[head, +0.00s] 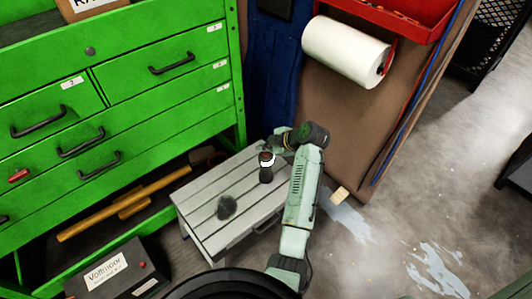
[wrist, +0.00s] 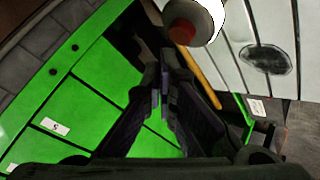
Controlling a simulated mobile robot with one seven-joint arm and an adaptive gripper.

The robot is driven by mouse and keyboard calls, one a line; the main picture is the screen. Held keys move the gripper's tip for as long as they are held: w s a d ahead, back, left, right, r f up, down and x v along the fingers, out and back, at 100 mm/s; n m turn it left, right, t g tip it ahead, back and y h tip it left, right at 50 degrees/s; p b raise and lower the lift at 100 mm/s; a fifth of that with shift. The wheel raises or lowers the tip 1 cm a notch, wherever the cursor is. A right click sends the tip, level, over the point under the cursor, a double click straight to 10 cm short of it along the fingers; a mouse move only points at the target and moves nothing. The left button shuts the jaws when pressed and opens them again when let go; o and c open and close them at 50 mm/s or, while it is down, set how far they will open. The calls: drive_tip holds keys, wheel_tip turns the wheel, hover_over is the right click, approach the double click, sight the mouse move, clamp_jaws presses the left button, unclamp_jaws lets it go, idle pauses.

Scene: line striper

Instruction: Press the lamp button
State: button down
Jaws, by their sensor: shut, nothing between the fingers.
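In the head view my arm reaches up beside the bench, and the fingers are hard to make out near the lamp.
A dark oval patch (head: 226,207) lies on the bench. A green drawer cabinet (head: 120,90) stands left, with a wooden-handled tool (head: 125,205) in its lower bay. A black box (head: 120,270) is at front left. A paper roll (head: 345,52) hangs behind. Floor at right is mostly clear.

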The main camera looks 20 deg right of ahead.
sight(265, 155)
drive_tip(key=shift+f, duration=0.15)
drive_tip(key=shift+f+b, duration=0.3)
drive_tip(key=shift+b, duration=0.2)
drive_tip(key=shift+f+b, duration=0.45)
idle(0.7)
drive_tip(key=shift+r, duration=0.1)
drive_tip(key=shift+r+p, duration=0.45)
drive_tip(key=shift+r, duration=0.35)
drive_tip(key=shift+r+p, duration=1.55)
drive_tip(key=shift+r, duration=1.45)
